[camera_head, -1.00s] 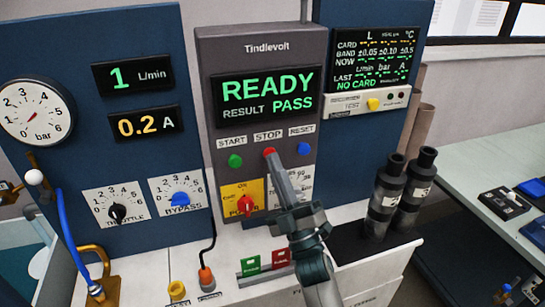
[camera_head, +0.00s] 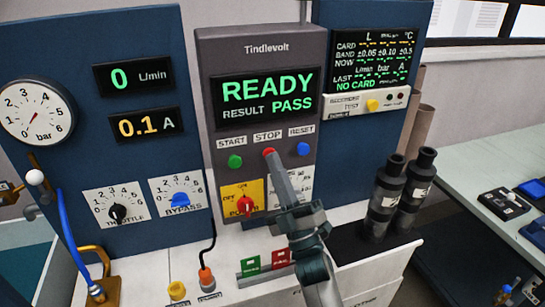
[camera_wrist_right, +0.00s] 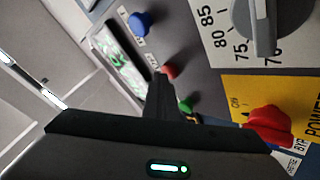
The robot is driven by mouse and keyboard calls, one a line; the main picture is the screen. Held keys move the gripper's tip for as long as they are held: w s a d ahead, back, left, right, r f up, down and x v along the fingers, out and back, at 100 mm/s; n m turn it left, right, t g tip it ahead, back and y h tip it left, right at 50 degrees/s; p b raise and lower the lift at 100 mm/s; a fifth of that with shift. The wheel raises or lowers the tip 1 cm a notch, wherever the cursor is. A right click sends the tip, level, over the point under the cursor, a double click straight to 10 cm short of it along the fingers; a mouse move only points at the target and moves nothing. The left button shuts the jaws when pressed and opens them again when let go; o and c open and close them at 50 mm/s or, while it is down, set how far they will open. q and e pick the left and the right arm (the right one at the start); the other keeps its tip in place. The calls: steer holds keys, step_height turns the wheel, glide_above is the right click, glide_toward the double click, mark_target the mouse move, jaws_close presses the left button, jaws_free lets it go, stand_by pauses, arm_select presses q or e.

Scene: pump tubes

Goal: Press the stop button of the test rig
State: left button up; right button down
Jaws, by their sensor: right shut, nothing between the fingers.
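The test rig is a grey control panel (camera_head: 262,48) marked Tindlevolt, with a screen (camera_head: 266,97) reading READY, RESULT PASS. Below it sit the green start button (camera_head: 235,161), the red stop button (camera_head: 269,152) and the blue reset button (camera_head: 303,148). My right gripper (camera_head: 273,160) is shut and empty, its tips at the stop button and covering its lower part. In the right wrist view the tip of the gripper (camera_wrist_right: 161,78) is right beside the red stop button (camera_wrist_right: 170,71); whether it touches or presses it, I cannot tell. My left gripper is not in view.
A yellow plate with a red power knob (camera_head: 244,205) lies below the buttons. Left are a flow display (camera_head: 133,78) reading 0 L/min, a current display (camera_head: 147,125) reading 0.1 A, and a pressure gauge (camera_head: 36,112). Dark cylinders (camera_head: 387,197) stand to the right.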

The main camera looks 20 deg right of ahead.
steer(key=shift+s+d+r+h, duration=0.1)
steer(key=shift+s+r+h, duration=0.05)
steer(key=shift+h, duration=0.15)
steer(key=shift+s+f+p, duration=0.2)
steer(key=shift+s+p, duration=0.3)
steer(key=shift+s, duration=2.2)
steer(key=shift+f, duration=0.1)
